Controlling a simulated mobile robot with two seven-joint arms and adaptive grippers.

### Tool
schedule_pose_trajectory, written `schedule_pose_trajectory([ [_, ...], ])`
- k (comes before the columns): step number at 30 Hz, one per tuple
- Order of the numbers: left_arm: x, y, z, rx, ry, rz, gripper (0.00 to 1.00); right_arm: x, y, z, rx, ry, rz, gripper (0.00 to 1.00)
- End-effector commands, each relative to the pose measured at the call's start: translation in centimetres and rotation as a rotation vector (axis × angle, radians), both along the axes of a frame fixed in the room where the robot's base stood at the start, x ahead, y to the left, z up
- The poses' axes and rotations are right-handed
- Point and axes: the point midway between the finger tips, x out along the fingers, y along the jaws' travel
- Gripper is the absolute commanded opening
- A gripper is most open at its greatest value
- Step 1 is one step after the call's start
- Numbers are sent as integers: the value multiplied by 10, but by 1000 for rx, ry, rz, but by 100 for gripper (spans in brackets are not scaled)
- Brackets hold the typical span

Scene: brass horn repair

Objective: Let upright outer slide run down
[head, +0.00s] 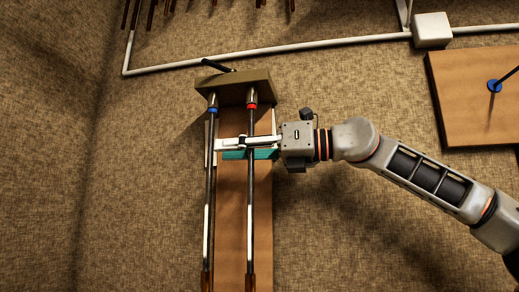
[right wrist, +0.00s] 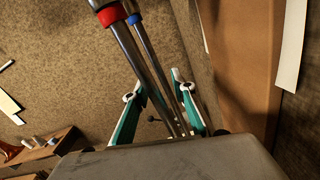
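Two long metal slide tubes run side by side from an olive block (head: 235,88) along a wooden board (head: 262,195). The left tube has a blue band (head: 213,110). The right tube has a red band (head: 251,105). Both bands also show in the right wrist view, red (right wrist: 115,16) and blue (right wrist: 134,19). My right gripper (head: 240,148) reaches in from the right, across the tubes below the bands. In the right wrist view its teal fingers (right wrist: 160,105) stand apart, with the tubes passing between them. Contact is hard to tell. My left gripper is not in view.
A white pipe (head: 270,48) with a white box (head: 431,30) crosses the top. A wooden panel (head: 470,100) with a blue-collared peg (head: 494,86) is at the right. The patterned surface left of the tubes is bare.

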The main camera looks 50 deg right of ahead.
Motion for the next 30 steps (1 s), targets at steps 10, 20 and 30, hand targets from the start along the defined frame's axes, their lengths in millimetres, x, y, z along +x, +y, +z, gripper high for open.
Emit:
schedule_pose_trajectory([
  [10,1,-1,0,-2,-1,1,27,-46,-23,2,1,-6,1,26],
  [20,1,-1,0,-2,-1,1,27,-85,-44,1,2,-4,0,26],
  [30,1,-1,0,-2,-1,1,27,-99,-51,0,0,0,0,26],
])
